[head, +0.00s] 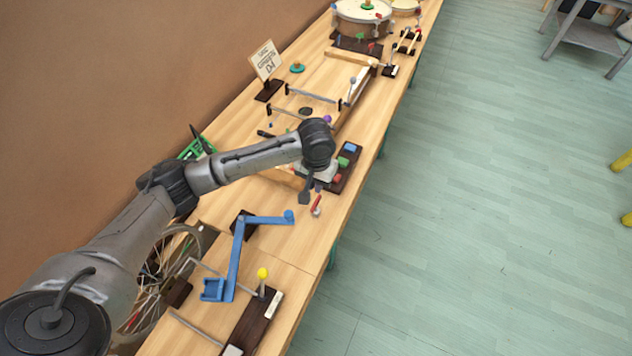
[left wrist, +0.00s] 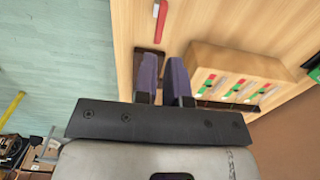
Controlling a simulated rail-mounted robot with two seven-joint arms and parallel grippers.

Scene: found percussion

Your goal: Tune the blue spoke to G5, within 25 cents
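A spoked wheel (head: 150,292) stands at the left edge of the bench, partly hidden behind my left arm. I cannot pick out a blue spoke on it. My left gripper (head: 312,193) points down over the middle of the bench, well away from the wheel, near a small red-handled tool (head: 317,205). In the left wrist view its two dark fingers (left wrist: 165,62) are a little apart, with nothing visible between them. The red tool (left wrist: 160,18) lies beyond the fingertips there. My right gripper is not in view.
A blue angled stand (head: 236,262) and a dark block with a yellow-topped post (head: 262,274) stand nearer on the bench. A wooden box with red and green windows (left wrist: 235,72) is beside the fingers. Drums (head: 362,25) stand far back.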

